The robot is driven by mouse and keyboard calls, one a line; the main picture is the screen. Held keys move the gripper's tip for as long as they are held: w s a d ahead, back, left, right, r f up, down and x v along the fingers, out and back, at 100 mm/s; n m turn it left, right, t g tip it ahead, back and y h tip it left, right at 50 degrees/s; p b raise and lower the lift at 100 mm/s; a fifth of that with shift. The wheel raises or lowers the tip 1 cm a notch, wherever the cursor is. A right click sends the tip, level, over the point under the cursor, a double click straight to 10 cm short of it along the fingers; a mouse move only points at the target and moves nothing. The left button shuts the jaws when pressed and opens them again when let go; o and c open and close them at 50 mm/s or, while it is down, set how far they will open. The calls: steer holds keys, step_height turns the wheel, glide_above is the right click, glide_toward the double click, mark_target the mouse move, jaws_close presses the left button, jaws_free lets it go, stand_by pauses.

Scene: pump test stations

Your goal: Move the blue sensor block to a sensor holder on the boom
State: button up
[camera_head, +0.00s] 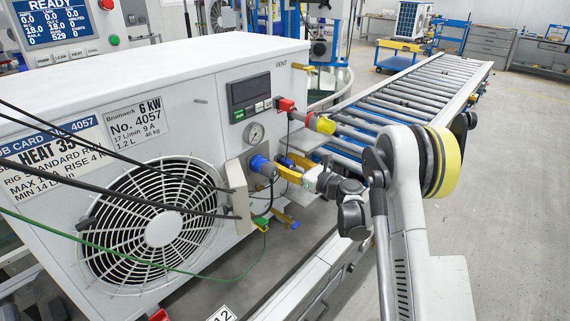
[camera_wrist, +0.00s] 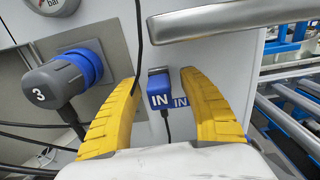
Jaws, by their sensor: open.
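The blue sensor block (camera_wrist: 158,92), marked "IN", sits in front of the white unit's side panel in the wrist view, with a dark cable hanging below it. A blue "IN" label (camera_wrist: 181,101) shows on the panel beside it. My gripper (camera_wrist: 161,77) is open, its yellow fingers on either side of the block, with visible gaps. In the head view my gripper (camera_head: 288,168) is at the unit's right side, and its fingers largely hide the block. I cannot clearly make out the boom's sensor holder.
A blue round connector (camera_wrist: 68,78) marked "3" stands left of my fingers. A grey handle bar (camera_wrist: 225,20) crosses above them. The white pump unit (camera_head: 190,85) has a gauge (camera_head: 255,133) and a fan grille (camera_head: 150,220). Black rods (camera_head: 120,202) cross its front. A roller conveyor (camera_head: 415,90) runs behind.

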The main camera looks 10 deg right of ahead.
mark_target(291, 166)
steer(key=shift+c, duration=0.5)
jaws_close()
steer(key=shift+s+d, duration=0.15)
steer(key=shift+s, duration=0.05)
steer(key=shift+b+v, duration=0.6)
steer(key=shift+v, duration=2.2)
